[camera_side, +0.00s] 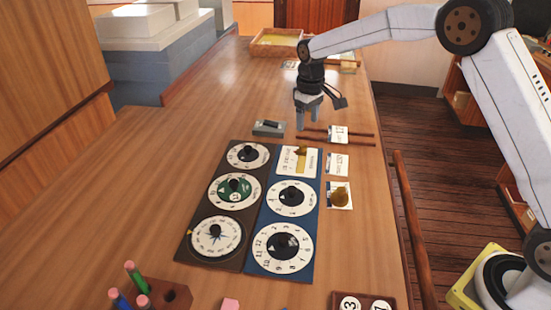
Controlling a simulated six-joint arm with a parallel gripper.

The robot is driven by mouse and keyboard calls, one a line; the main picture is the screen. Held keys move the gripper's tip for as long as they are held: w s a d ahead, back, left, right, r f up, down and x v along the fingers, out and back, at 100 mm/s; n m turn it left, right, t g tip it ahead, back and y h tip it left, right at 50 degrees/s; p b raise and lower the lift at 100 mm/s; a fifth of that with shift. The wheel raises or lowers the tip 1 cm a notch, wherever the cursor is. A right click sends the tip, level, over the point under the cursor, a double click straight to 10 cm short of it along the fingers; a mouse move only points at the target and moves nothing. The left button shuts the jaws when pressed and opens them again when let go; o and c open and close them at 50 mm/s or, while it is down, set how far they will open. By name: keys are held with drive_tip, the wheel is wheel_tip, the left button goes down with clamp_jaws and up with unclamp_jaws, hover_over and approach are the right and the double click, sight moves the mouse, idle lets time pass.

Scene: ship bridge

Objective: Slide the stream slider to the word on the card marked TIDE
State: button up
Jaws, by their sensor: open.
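A white slider plate (289,164) with a brass knob (301,151) sits at the top of the blue panel (264,207); its lettering is too small to read. Small cards lie right of the panel: one (338,157) is bare, one (334,203) has a round brass piece on it, and one (339,133) lies at two thin rods. I cannot tell which card is marked TIDE. My gripper (308,119) points down, open and empty, above the table beyond the panel and apart from the slider.
Several round dials fill the rest of the blue panel and the brown panel (187,246) beside it. A small grey block with a dark handle (268,128) sits behind them. A pen holder (178,297) is at front left, a wooden tray (277,52) at the far end. The left tabletop is clear.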

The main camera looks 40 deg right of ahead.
sight(304, 144)
drive_tip(key=shift+w, duration=0.55)
drive_tip(key=shift+f, duration=3.95)
clamp_jaws()
drive_tip(key=shift+d+r, duration=0.1)
